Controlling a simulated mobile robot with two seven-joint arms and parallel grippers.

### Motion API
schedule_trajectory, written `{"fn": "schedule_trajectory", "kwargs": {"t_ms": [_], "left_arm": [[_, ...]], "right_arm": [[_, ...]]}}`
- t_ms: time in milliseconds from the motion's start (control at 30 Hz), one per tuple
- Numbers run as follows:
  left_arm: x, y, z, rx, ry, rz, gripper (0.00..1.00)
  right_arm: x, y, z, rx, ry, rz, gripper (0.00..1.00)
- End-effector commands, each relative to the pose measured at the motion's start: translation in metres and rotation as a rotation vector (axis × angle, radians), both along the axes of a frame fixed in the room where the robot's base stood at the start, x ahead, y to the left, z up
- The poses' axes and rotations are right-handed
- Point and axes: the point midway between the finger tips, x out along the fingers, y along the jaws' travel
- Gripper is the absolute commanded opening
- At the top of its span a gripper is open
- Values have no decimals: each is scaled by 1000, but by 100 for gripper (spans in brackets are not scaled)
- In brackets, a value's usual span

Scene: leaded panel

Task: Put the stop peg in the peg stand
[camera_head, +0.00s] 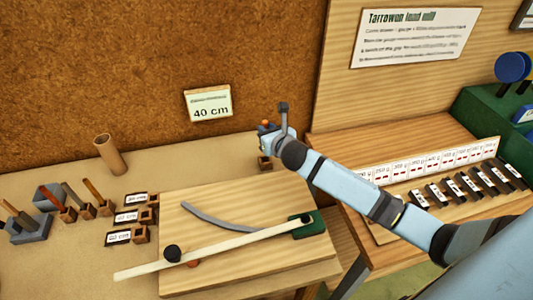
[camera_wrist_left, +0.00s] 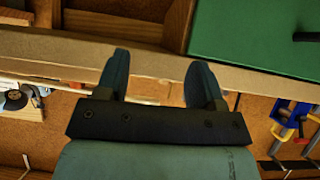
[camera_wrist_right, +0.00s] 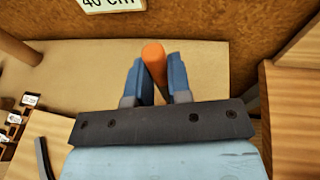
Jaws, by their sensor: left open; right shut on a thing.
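My right gripper (camera_head: 268,130) is shut on the orange-topped stop peg (camera_head: 265,122), over the back of the bench. The peg also shows between the fingers in the right wrist view (camera_wrist_right: 153,62). A small brown wooden block (camera_head: 265,163), which looks like the peg stand, sits just below the gripper. The gripper hides the lower part of the peg, so I cannot tell whether it touches or enters the block. My left gripper (camera_wrist_left: 157,82) is open and empty in the left wrist view; it does not show in the head view.
A board (camera_head: 235,200) with a pale strip (camera_head: 225,247) and a curved grey bar lies in front. Small wooden blocks (camera_head: 140,234) with labels stand left, near a brown tube (camera_head: 110,154). A "40 cm" sign (camera_head: 208,104) hangs behind. Dark labelled bars (camera_head: 470,184) lie right.

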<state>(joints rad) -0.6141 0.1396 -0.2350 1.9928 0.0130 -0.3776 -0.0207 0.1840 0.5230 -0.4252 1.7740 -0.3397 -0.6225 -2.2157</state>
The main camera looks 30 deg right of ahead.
Motion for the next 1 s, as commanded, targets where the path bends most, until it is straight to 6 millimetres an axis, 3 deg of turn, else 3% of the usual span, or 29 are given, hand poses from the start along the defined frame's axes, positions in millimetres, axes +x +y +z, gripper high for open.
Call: {"fn": "schedule_trajectory", "kwargs": {"t_ms": [33, 200, 433, 633, 1000], "left_arm": [[0, 0, -2, 0, 0, 0, 62], [0, 0, -4, 0, 0, 0, 62], [0, 0, -5, 0, 0, 0, 62], [0, 0, -8, 0, 0, 0, 62], [0, 0, -9, 0, -1, 0, 62]], "right_arm": [[-1, 1, -15, 4, 5, -2, 0], [0, 0, -45, 2, 1, 0, 0], [0, 0, -60, 2, 0, -1, 0], [0, 1, -88, 3, 2, -1, 0], [0, 0, -93, -2, -1, 1, 0]]}}
